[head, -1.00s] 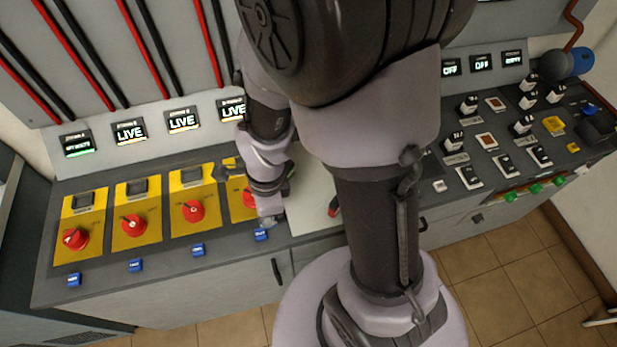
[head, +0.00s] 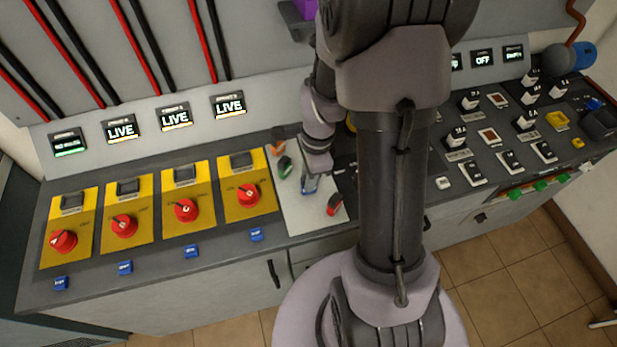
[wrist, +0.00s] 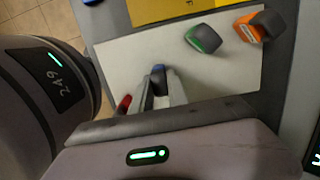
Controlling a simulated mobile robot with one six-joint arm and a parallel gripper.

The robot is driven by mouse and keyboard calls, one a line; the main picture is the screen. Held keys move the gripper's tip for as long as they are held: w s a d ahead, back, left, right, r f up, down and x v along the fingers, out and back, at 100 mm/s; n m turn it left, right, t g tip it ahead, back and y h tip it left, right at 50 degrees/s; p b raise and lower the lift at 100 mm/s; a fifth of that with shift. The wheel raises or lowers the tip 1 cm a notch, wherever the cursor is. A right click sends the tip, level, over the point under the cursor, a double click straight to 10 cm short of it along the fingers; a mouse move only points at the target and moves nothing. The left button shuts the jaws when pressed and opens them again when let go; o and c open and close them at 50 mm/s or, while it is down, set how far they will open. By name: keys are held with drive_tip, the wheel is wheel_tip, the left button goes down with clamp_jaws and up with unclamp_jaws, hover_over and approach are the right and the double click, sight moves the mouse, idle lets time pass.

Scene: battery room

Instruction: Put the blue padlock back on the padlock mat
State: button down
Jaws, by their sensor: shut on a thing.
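The blue padlock (wrist: 159,69) is between the fingers of my gripper (wrist: 161,88) in the wrist view, mostly hidden by them. My gripper (head: 309,187) is shut on it over the pale padlock mat (head: 298,216); I cannot tell whether the padlock touches the mat. The mat also shows in the wrist view (wrist: 120,62). A green padlock (head: 284,167) and an orange padlock (head: 278,148) lie at the mat's far left part. A red padlock (head: 334,205) lies near its front right; in the wrist view the red one (wrist: 124,104) is partly hidden by my arm.
Left of the mat, several yellow panels with red rotary switches (head: 186,209) stand in a row, with blue labels (head: 191,251) along the front. Right of my arm is a dark panel with black switches (head: 475,175). The mat's middle around the gripper is clear.

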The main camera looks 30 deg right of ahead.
drive_tip(key=shift+f, duration=0.15)
drive_tip(key=c, duration=1.3)
unclamp_jaws()
